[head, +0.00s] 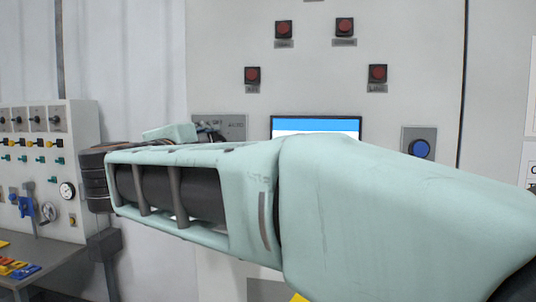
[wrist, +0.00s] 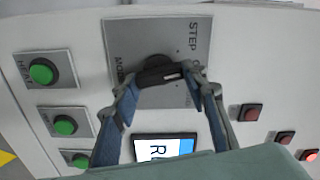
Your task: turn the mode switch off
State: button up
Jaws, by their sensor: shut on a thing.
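The mode switch is a black knob (wrist: 158,72) on a grey plate (wrist: 190,32) in the wrist view. The plate reads STEP and MODE, with other lettering partly covered. My gripper (wrist: 163,78) has its two blue-grey fingers closed on the knob from both sides. The knob's handle lies roughly crosswise between the fingertips, with a small white mark on it. My gripper (head: 208,134) is mostly hidden there by my own wrist, and the knob cannot be made out clearly.
Green buttons (wrist: 65,125) on plates lie left of the switch in the wrist view, and red buttons (wrist: 252,112) lie right. A lit screen (wrist: 165,147) is close below. The head view shows a blue button (head: 419,149) and a side panel with valves (head: 47,210).

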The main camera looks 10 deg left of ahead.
jog(key=shift+m+b, duration=0.7)
jog(key=shift+m, duration=0.5)
jog(key=o, duration=1.2)
jog(key=shift+c, duration=0.2)
